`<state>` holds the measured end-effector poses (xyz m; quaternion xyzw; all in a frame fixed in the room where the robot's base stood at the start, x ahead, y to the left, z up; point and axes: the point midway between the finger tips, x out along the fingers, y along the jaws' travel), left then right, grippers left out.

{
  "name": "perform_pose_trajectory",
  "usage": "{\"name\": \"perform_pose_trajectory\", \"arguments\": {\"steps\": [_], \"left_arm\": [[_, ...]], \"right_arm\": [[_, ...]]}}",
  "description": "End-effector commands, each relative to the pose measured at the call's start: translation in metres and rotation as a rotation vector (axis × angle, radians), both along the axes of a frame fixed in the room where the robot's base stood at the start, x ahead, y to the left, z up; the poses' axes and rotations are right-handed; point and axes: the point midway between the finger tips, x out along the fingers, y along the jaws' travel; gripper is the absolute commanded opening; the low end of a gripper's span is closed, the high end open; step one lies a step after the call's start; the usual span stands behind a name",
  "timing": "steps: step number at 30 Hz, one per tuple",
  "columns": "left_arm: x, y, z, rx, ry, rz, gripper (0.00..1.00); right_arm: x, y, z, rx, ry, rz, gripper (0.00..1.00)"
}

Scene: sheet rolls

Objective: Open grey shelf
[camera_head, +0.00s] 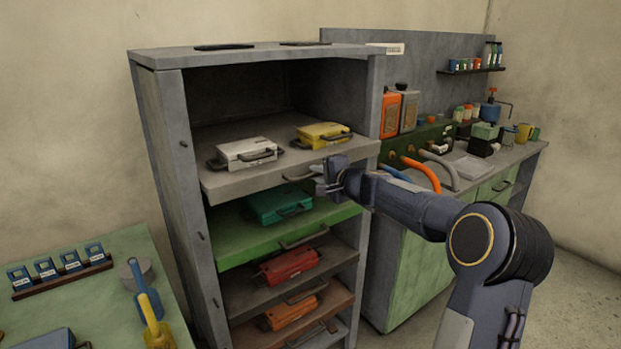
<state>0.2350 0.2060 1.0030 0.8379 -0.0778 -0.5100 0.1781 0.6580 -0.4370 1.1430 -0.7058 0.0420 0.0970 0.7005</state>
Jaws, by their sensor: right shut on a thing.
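The grey shelf (285,165) is the top sliding shelf of a tall grey rack and stands out past the rack's front. A white case (249,151) and a yellow case (321,135) lie on it. My right gripper (322,178) is at the shelf's front edge, shut on its handle (300,173). The fingers partly hide the handle. My left gripper is not in view.
Below are a green shelf (240,247) with a teal case (278,205), a red case (289,266) and an orange case (291,312). A cluttered green-fronted workbench (412,270) stands right. A green table (118,255) with tools is at lower left.

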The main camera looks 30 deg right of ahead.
Motion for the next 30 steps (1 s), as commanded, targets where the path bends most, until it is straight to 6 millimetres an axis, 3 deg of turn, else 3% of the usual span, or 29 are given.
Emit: {"name": "perform_pose_trajectory", "arguments": {"steps": [1,6,18,24,30], "left_arm": [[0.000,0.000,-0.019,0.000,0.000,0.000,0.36],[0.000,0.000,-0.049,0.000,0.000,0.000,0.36],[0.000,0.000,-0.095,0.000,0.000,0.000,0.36],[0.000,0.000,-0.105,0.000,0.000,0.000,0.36],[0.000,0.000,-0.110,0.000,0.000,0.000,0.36]], "right_arm": [[-0.014,-0.002,-0.009,-0.004,-0.001,-0.002,0.00],[-0.061,-0.006,-0.009,-0.005,-0.001,-0.003,0.00],[-0.162,-0.013,-0.006,-0.002,0.000,-0.003,0.00],[-0.195,-0.015,-0.004,0.000,0.002,-0.001,0.00],[-0.212,-0.017,-0.003,0.001,0.003,0.001,0.00]]}}
